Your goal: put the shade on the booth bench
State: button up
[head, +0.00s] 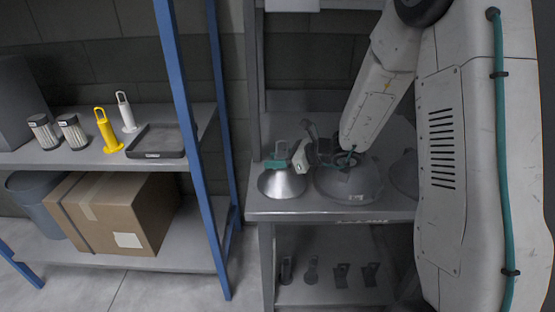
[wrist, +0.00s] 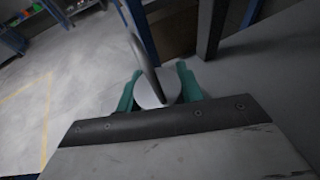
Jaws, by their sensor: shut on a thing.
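A shiny silver cone-shaped shade (head: 282,184) is at the left end of the grey bench (head: 330,212). My gripper (head: 279,161) is at its top, with teal fingers shut on it. I cannot tell whether the shade touches the bench top or is just above it. In the wrist view, the teal fingers of my gripper (wrist: 158,88) stand on both sides of a pale rounded part of the shade (wrist: 155,92), and a grey curved strip rises in front of it. The shade's lower rim is hidden there.
A larger grey dome (head: 345,187) stands close to the right of the shade, and another dome (head: 403,174) is partly hidden by my arm. A blue-post rack (head: 190,130) stands left, holding a tray (head: 157,142) and a carton (head: 120,212).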

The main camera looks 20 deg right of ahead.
jog(key=shift+f, duration=0.1)
jog(key=o, duration=1)
jog(key=shift+o, duration=0.2)
